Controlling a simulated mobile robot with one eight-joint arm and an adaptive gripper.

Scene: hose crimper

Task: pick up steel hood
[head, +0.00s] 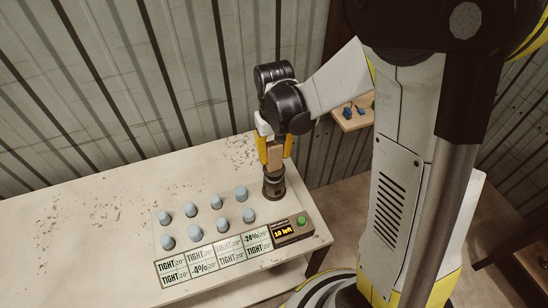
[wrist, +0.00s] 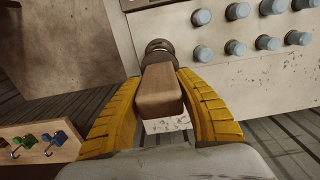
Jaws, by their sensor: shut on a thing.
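The steel hood (head: 273,187) is a dark, ringed metal cylinder with a brown wooden block as its grip. It is upright at the right end of the white bench, behind the small display box. In the wrist view the wooden grip (wrist: 160,88) lies between the two yellow fingers, with the dark metal part (wrist: 159,47) beyond it. My gripper (head: 270,152) points down from above and is shut on the wooden grip. I cannot tell whether the hood's base touches the bench top. What is under the hood is hidden.
A panel with several blue-grey knobs (head: 222,225) and printed labels (head: 215,257) lies left of the hood. A display box (head: 289,231) reads "10 left" and has a green button. The bench's left part (head: 60,235) is clear. A wooden board with small coloured items (wrist: 35,143) is off the bench.

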